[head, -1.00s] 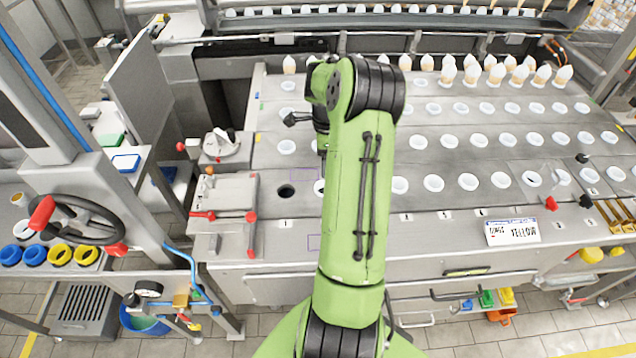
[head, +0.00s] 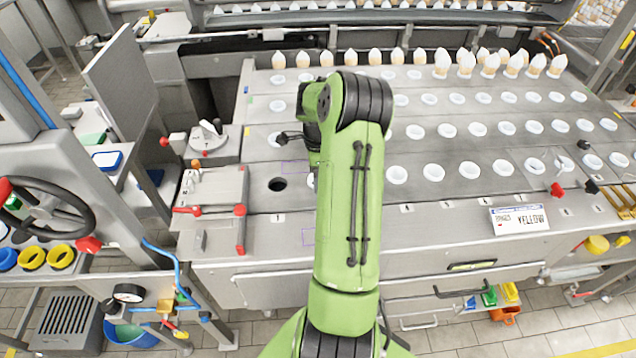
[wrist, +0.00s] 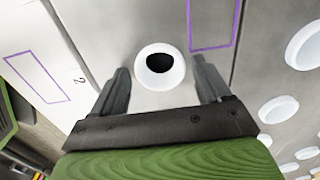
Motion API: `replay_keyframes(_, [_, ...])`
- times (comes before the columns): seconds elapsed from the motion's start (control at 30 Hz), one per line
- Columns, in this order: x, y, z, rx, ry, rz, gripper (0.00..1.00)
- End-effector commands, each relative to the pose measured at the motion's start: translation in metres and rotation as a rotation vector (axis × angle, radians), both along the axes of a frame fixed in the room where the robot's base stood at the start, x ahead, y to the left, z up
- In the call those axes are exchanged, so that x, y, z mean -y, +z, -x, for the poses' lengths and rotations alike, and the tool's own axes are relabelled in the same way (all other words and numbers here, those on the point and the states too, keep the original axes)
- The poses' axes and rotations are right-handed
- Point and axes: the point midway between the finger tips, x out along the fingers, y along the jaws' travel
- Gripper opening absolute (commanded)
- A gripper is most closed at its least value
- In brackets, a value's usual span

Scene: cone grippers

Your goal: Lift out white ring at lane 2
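The white ring at lane 2 (wrist: 146,80) shows in the wrist view as a white rim around a dark hole, seated in the grey plate beside the printed "2". My gripper (wrist: 161,66) is open, with one dark finger on each side of the ring. The ring appears just ahead of and between the fingers, and nothing is held. I cannot tell whether the fingers touch the plate. In the head view only a sliver of the ring (head: 311,181) shows, and my green arm hides the rest and the gripper.
A dark empty hole (head: 277,185) lies left of lane 2. More white rings (head: 397,174) fill rows to the right. Cones (head: 374,58) stand in the back row. A red-handled clamp (head: 210,195) and a lever unit (head: 208,138) stand to the left.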

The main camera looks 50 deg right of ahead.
Motion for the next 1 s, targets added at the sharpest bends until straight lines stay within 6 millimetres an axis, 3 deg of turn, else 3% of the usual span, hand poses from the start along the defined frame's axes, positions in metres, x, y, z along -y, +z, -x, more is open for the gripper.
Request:
replay_keyframes(0.03, [0.000,0.001,0.000,0.000,0.000,0.000,0.70])
replay_keyframes(0.2, [0.000,0.001,0.000,0.000,0.000,0.000,0.44])
replay_keyframes(0.47, [0.000,0.004,0.000,0.001,0.000,0.001,0.44])
replay_keyframes(1.0, [0.000,0.035,0.000,0.001,0.000,0.001,0.44])
